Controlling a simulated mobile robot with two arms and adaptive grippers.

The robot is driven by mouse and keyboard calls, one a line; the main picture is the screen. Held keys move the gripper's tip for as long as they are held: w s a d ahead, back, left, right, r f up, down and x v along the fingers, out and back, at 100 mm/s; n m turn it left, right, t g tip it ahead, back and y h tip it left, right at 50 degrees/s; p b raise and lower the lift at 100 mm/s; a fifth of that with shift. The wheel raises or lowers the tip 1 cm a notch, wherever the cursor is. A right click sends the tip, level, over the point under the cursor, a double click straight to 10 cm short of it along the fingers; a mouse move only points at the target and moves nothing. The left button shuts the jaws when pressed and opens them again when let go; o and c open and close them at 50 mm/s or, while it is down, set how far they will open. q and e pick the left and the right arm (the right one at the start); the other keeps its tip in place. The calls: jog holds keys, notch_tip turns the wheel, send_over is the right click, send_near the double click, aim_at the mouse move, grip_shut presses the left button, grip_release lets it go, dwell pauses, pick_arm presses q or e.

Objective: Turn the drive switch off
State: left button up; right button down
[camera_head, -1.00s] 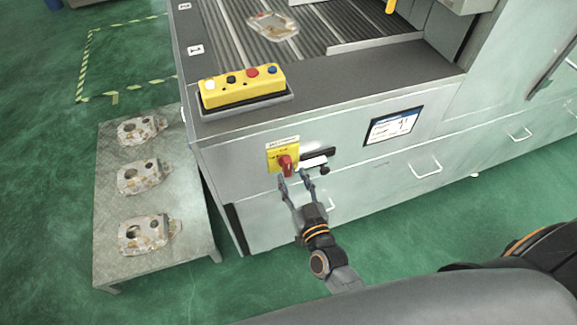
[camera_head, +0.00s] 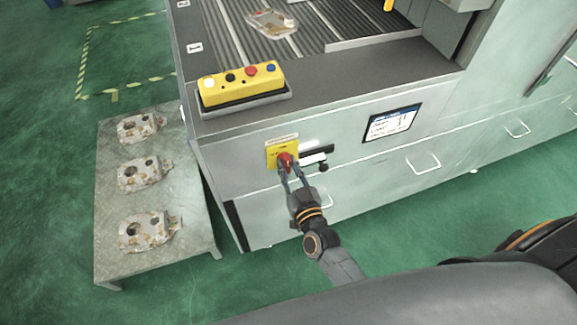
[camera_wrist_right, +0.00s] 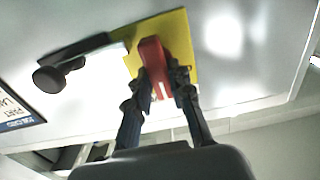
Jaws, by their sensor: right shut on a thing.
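The drive switch is a red rotary handle (camera_head: 285,159) on a yellow plate (camera_head: 276,147), on the front of the grey machine. My right gripper (camera_head: 287,168) is at the handle, its fingers on either side of it. In the right wrist view the red handle (camera_wrist_right: 154,66) sits between the fingertips of the right gripper (camera_wrist_right: 163,82), which is shut on it. In that view the handle looks close to lengthwise with the fingers, slightly tilted. The fingers hide part of the handle in the head view. My left gripper is not in view.
A black bar with a dark knob (camera_head: 323,167) sits just right of the switch. A yellow button box (camera_head: 240,86) stands on the ledge above. A screen (camera_head: 392,122) and drawer handles are to the right. A low table (camera_head: 110,247) with castings stands left.

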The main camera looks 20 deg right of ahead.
jog(key=shift+m, duration=0.3)
jog(key=m, duration=0.3)
jog(key=shift+d+m, duration=0.15)
jog(key=shift+m, duration=0.15)
jog(key=m, duration=0.2)
jog(key=m+b, duration=0.1)
jog(key=m, duration=0.1)
jog(key=shift+d+f+m, duration=0.15)
jog(key=shift+m, duration=0.15)
jog(key=m+b, duration=0.1)
jog(key=m, duration=0.3)
jog(key=shift+f+m, duration=0.1)
jog(key=shift+m, duration=0.2)
jog(key=shift+d+f+m+b, duration=0.15)
jog(key=shift+m+b, duration=0.75)
jog(key=shift+m, duration=1.3)
jog(key=c, duration=1.2)
grip_release()
